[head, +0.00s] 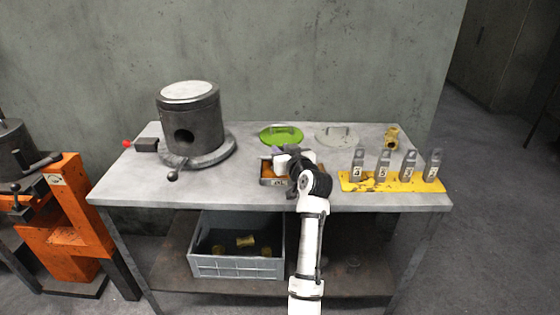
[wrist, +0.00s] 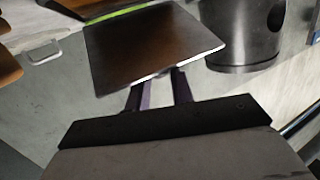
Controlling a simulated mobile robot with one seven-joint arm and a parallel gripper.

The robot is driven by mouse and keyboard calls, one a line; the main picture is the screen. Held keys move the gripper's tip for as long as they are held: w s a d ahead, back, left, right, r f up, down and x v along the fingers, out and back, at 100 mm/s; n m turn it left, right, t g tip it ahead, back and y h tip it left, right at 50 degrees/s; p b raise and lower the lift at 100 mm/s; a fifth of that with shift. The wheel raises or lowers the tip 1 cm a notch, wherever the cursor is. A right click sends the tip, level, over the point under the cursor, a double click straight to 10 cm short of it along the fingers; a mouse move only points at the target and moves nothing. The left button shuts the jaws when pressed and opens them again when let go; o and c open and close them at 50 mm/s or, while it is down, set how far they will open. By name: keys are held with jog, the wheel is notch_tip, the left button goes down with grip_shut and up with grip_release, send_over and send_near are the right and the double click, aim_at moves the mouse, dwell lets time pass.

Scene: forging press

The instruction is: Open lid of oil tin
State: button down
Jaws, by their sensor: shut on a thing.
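The oil tin (head: 267,182) is a small low box with an orange-brown top, near the front middle of the table in the head view. My gripper (head: 285,156) is at the tin, partly hidden by my own wrist. In the wrist view, a dark brown square plate with a pale edge (wrist: 152,45) fills the upper middle and looks like the tin's lid. My gripper (wrist: 160,88) shows there with its two fingers close together at the plate's near edge, shut on it. The fingertips are hidden, and I cannot tell how far the lid is raised.
A large grey cylinder (head: 190,125) stands at left. A green disc (head: 281,136) and a grey disc with a handle (head: 337,136) lie behind the tin. A yellow rack (head: 385,183) of upright grey pieces is at right. A grey crate (head: 237,266) sits below.

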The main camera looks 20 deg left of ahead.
jog(key=shift+w+r+g+h, duration=0.15)
jog(key=shift+w+r+g, duration=0.1)
jog(key=shift+r, duration=0.3)
jog(key=shift+w+r+g+h, duration=0.15)
jog(key=shift+w+r, duration=0.1)
jog(key=shift+r, duration=0.25)
jog(key=shift+w+a+m+p, duration=0.1)
jog(key=shift+w+m+p, duration=0.2)
jog(key=shift+w+p, duration=0.1)
jog(key=shift+w+a+r, duration=0.15)
jog(key=shift+w+r, duration=0.1)
jog(key=shift+w, duration=0.4)
jog(key=shift+w+a+r, duration=0.15)
jog(key=shift+w+r, duration=0.1)
jog(key=shift+w, duration=0.35)
jog(key=c, duration=1.9)
grip_release()
jog(key=shift+s+r, duration=0.1)
jog(key=shift+s, duration=0.05)
jog(key=shift+c, duration=0.2)
jog(key=o, duration=0.5)
jog(key=shift+w+f, duration=0.2)
jog(key=shift+f, duration=0.15)
jog(key=shift+o, duration=0.9)
jog(key=shift+a, duration=0.1)
jog(key=shift+s+r, duration=0.1)
jog(key=shift+r, duration=0.05)
